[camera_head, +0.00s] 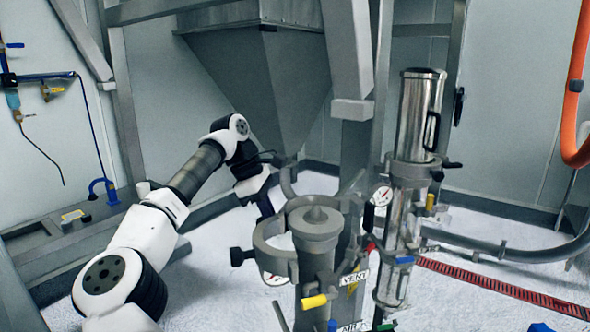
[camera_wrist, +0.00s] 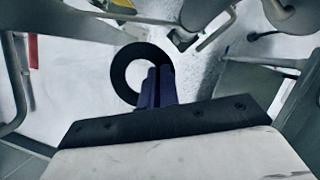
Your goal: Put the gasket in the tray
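The gasket is a flat black ring (camera_wrist: 119,74) in the wrist view. The two dark blue fingers of my gripper (camera_wrist: 160,72) are close together at the ring's right side. They appear shut on its rim, and the ring sticks out to the left of them. The floor shows through its hole. In the head view the dark end of my arm (camera_head: 264,203) is below the grey hopper, behind and left of the clamp ring; the fingers and gasket cannot be made out there. I cannot identify the tray for certain in either view.
A grey vessel (camera_head: 316,230) with a clamp ring stands close in front of my gripper. A shiny steel cylinder (camera_head: 417,120) stands to its right. The hopper (camera_head: 262,80) hangs above. A grey bench (camera_head: 60,245) is at the left. A red floor grate (camera_head: 500,285) lies right.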

